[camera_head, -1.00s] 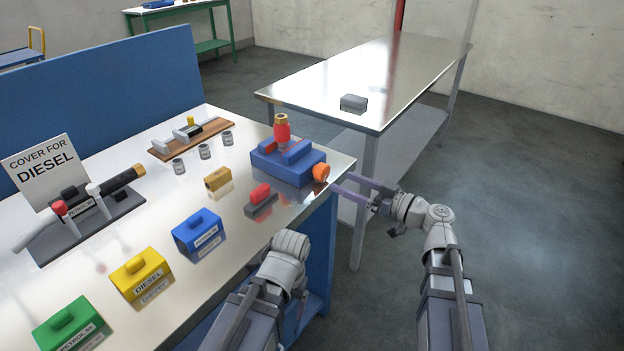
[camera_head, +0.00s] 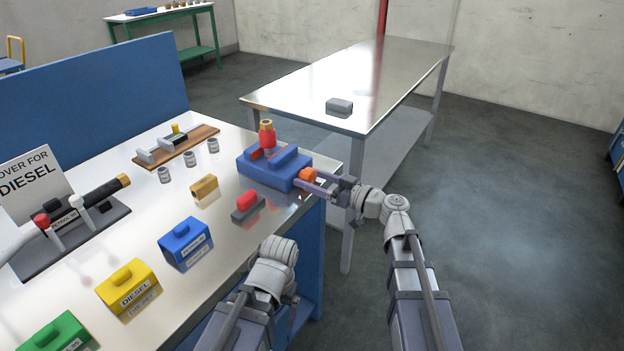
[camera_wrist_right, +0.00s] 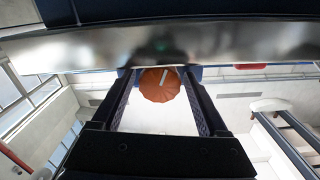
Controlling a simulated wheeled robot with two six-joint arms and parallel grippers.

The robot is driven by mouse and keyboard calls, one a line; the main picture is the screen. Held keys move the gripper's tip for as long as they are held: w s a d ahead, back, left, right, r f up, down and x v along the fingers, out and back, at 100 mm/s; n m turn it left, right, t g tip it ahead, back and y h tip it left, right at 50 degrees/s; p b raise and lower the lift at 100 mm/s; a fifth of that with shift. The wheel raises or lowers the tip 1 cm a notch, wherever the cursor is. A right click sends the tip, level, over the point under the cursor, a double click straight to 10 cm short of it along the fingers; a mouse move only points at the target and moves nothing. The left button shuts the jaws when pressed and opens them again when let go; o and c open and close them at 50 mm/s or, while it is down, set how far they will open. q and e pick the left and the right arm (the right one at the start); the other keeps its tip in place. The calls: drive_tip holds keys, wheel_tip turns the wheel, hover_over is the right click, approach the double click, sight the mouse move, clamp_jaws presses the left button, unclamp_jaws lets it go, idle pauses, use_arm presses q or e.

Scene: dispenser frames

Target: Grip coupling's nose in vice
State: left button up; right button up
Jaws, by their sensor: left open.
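The blue vice (camera_head: 258,172) stands at the bench's right corner. The red coupling (camera_head: 267,139) with its brass-coloured end stands upright at the vice's jaws; whether they touch it is unclear. The orange knob (camera_head: 307,175) is on the vice's right side. My right gripper (camera_head: 318,183) is open, with its fingers on either side of the knob. In the right wrist view the orange knob (camera_wrist_right: 160,85) lies between the fingertips, with narrow gaps beside it. My left gripper (camera_head: 280,250) is low at the bench's front edge, its fingers mostly hidden, apart from the vice.
A red-topped grey block (camera_head: 247,206) and a brass-coloured block (camera_head: 204,187) lie left of the vice. Blue (camera_head: 185,241), yellow (camera_head: 127,287) and green (camera_head: 55,334) covers stand along the front. A metal table (camera_head: 365,75) with a grey block (camera_head: 339,106) is behind.

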drive_tip(key=c, duration=1.1)
drive_tip(key=shift+m, duration=0.7)
drive_tip(key=shift+c, duration=0.2)
drive_tip(key=o, duration=1.4)
drive_tip(key=shift+d, duration=0.1)
drive_tip(key=v, duration=0.7)
drive_tip(key=shift+s+d, duration=0.2)
drive_tip(key=shift+s, duration=0.05)
drive_tip(key=shift+c, duration=0.2)
